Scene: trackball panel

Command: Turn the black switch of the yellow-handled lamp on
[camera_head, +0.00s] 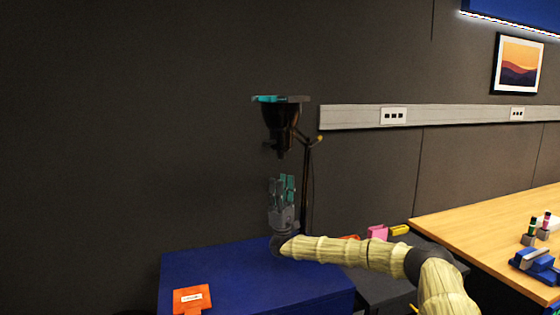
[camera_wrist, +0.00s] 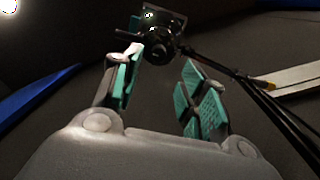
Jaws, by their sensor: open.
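The black lamp (camera_head: 281,125) stands before the dark wall, its flared head above my gripper and its thin pole on the right. The lamp head's narrow end (camera_wrist: 160,46) appears beyond my fingertips in the wrist view. A small dark stub sticks out of it to the left; I cannot tell for sure whether this is the switch. My gripper (camera_head: 282,180) points up below the lamp head, open and empty, with teal finger pads (camera_wrist: 162,82).
A blue cabinet top (camera_head: 250,270) with an orange tag (camera_head: 191,299) lies below my arm. A wooden table (camera_head: 490,228) with blue tools stands at right. Pink and yellow items (camera_head: 377,232) lie behind my arm. The wall left of the lamp is clear.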

